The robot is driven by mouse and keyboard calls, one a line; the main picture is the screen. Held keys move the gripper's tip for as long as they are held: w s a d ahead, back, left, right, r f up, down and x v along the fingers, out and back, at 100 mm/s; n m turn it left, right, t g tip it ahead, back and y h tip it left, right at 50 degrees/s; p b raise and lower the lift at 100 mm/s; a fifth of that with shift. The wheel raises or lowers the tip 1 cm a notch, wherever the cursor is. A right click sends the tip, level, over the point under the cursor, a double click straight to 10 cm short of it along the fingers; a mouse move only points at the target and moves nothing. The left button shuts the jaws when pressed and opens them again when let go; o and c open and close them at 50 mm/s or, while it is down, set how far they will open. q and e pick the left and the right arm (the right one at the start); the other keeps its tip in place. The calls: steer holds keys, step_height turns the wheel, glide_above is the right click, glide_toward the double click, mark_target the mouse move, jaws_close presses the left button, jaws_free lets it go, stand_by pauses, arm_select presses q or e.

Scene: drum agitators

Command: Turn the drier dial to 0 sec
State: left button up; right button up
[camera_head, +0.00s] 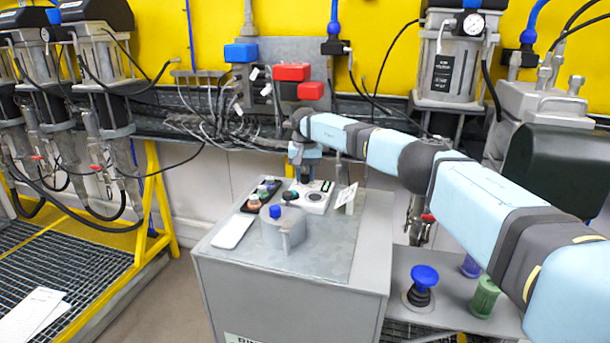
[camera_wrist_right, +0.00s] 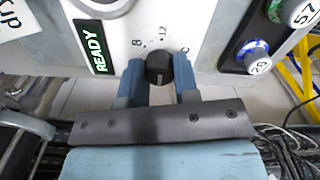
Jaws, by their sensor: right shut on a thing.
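The drier dial is a small black knob (camera_wrist_right: 158,68) on a white panel (camera_wrist_right: 205,22), with a lit green READY display (camera_wrist_right: 93,46) beside it. Printed marks including 8 and 12 sit around the knob; its exact setting is hard to read. My right gripper (camera_wrist_right: 159,80) has a blue-grey finger on each side of the knob and is shut on it. In the head view my right gripper (camera_head: 305,163) reaches down to the back of the white panel (camera_head: 316,202), hiding most of the dial. My left gripper is in neither view.
A grey round lid (camera_head: 286,233) with a blue knob stands in front of the panel. A black button box (camera_head: 259,196) and a white slab (camera_head: 233,232) are left of it. A blue mushroom button (camera_head: 424,277) and green knob (camera_head: 484,297) stand at right. Cables (camera_head: 235,122) hang behind.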

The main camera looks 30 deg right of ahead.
mark_target(305, 175)
steer(key=o, duration=0.9)
steer(key=shift+r, duration=0.1)
steer(key=shift+r, duration=6.85)
